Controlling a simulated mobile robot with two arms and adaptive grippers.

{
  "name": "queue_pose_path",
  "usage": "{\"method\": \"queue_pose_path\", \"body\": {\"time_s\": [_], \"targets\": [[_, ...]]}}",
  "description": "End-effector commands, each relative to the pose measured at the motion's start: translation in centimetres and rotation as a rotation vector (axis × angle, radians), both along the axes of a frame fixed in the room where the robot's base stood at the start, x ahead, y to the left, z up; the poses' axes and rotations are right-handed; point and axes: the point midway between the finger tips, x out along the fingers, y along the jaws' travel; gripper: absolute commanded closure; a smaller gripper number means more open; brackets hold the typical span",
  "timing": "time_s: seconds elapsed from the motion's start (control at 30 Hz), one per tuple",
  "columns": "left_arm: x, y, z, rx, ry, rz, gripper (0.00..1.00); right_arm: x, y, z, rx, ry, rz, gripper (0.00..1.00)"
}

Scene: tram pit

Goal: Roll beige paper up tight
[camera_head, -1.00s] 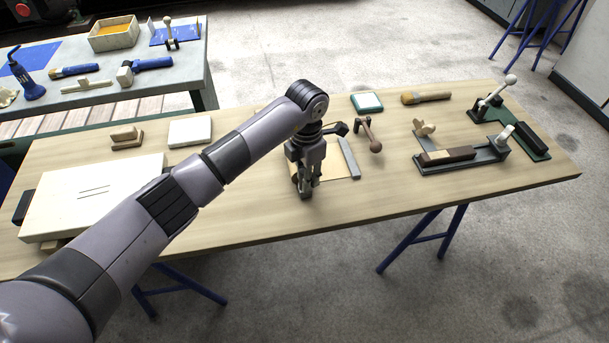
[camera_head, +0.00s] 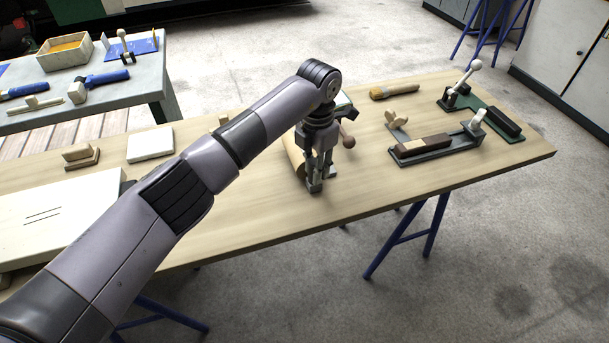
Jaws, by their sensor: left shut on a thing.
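The beige paper (camera_head: 293,157) lies on the wooden table and shows as a curved, curled piece just left of my left gripper. Most of it is hidden behind the gripper and wrist. My left gripper (camera_head: 315,187) points down, low over the table, with its fingers shut on the paper's near part. How tight the curl is cannot be told. My right gripper is not in view.
A dark-knobbed tool (camera_head: 347,137) stands close right of my wrist. A brush (camera_head: 394,91) and clamp-like fixtures (camera_head: 435,147) lie further right. A white block (camera_head: 150,144) and a pale board (camera_head: 60,222) lie left. The table's front middle is clear.

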Motion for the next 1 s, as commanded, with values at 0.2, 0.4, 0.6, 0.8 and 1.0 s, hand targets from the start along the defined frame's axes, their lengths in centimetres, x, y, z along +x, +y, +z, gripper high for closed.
{"method": "queue_pose_path", "body": {"time_s": [0.2,0.4,0.6,0.8,1.0], "targets": [[0.43,-1.02,0.14,-0.001,-0.007,0.001,1.00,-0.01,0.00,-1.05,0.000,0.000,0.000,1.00],[0.41,-1.08,0.24,-0.002,-0.007,0.000,1.00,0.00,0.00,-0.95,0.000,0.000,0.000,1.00],[0.36,-1.04,0.16,-0.001,-0.005,0.000,0.65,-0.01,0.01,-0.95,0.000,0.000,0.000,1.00],[0.33,-1.01,0.09,0.000,-0.003,0.001,0.54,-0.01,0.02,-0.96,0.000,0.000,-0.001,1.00],[0.36,-0.93,0.06,0.001,-0.003,0.002,0.54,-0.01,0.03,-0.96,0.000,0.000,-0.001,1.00]]}}
